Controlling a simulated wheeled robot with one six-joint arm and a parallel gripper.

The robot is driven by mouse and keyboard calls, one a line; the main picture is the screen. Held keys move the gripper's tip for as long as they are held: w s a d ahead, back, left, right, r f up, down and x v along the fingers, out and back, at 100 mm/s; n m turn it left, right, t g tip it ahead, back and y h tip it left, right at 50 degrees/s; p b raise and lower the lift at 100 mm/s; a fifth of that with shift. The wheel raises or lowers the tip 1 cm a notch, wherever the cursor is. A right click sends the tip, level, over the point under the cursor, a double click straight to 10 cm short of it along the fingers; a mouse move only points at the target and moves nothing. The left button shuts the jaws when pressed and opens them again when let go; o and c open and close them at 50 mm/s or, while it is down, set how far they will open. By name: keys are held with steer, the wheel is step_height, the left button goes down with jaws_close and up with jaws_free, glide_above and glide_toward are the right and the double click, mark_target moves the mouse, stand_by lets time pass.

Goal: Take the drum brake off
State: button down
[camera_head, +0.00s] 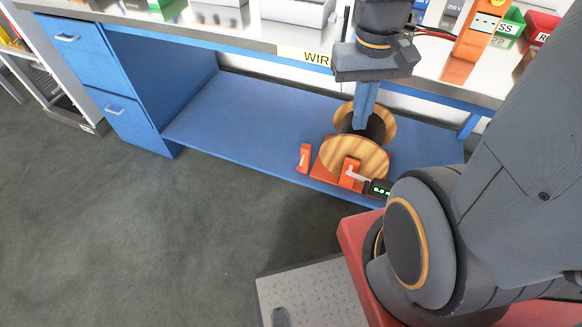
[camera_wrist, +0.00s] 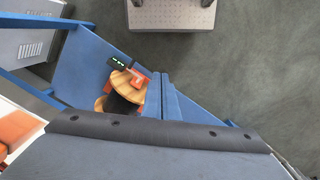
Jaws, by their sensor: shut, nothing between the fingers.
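A wooden-flanged spool (camera_head: 355,155) with dark wire sits in an orange stand on the low blue shelf. An orange block with a pale lever, apparently the drum brake (camera_head: 351,172), is at its front flange. The spool (camera_wrist: 125,88) and the orange brake block (camera_wrist: 137,80) also show in the wrist view. My gripper (camera_head: 361,124) points down with its blue fingers together and empty. In the head view the fingertips overlap the spool's wire core; I cannot tell whether they touch it. In the wrist view the gripper (camera_wrist: 157,76) appears beside the brake.
A small dark box with a green display (camera_head: 380,188) is right of the brake. A small orange piece (camera_head: 304,157) stands left of the spool. The bench top (camera_head: 290,38) with bins and an orange device (camera_head: 481,30) is above the shelf. The shelf's left part is clear.

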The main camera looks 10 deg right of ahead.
steer(key=w+a+f+n+g+h+b, duration=0.1)
steer(key=w+f+h+b, duration=0.15)
steer(key=f+b, duration=0.4)
steer(key=w+a+f+n+g+h+b, duration=0.15)
steer(key=w+f+b, duration=0.25)
steer(key=f, duration=0.6)
steer(key=n+t+h+b, duration=0.7)
steer(key=t+h+b, duration=0.15)
steer(key=b, duration=1.25)
glide_toward(301, 163)
steer(key=w+a+f, duration=0.2)
steer(key=w+a, duration=0.1)
steer(key=a, duration=0.2)
steer(key=shift+w+d+f, duration=0.1)
steer(key=shift+w+d, duration=0.05)
steer(key=shift+w, duration=0.05)
steer(key=b+x, duration=0.4)
steer(key=x, duration=0.7)
steer(key=s, duration=0.2)
steer(key=s+r+b, duration=0.1)
steer(key=s, duration=0.1)
steer(key=shift+r, duration=0.25)
